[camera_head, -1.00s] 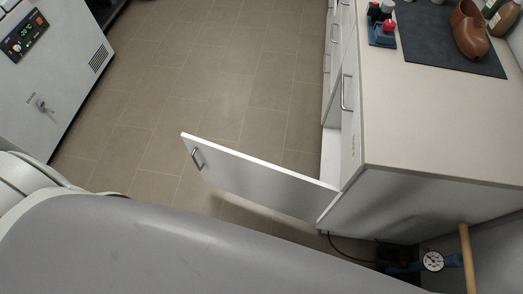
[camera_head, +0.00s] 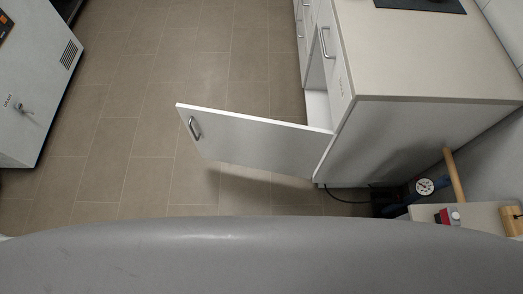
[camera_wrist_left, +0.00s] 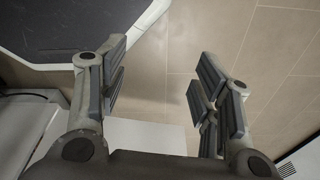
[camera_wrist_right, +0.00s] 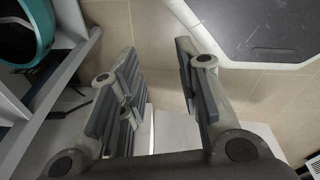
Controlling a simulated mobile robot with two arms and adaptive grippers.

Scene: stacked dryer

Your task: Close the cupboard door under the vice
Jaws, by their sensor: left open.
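The white cupboard door (camera_head: 255,143) stands wide open in the head view, sticking out over the floor from the near end of the cabinet. Its bar handle (camera_head: 194,128) is near the free left end. The worktop (camera_head: 430,60) is above it; I cannot make out a vice on it. My left gripper (camera_wrist_left: 160,95) is open and empty in the left wrist view, above floor and a pale surface. My right gripper (camera_wrist_right: 160,90) is open and empty in the right wrist view. Neither gripper shows in the head view, and neither is seen touching the door.
Tiled floor (camera_head: 150,90) is clear left of the door. A grey machine (camera_head: 40,90) stands at far left. A dial gauge (camera_head: 424,187), a wooden handle (camera_head: 454,175) and a cable lie near the cabinet's right end. A teal round object (camera_wrist_right: 25,35) is left of my right gripper.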

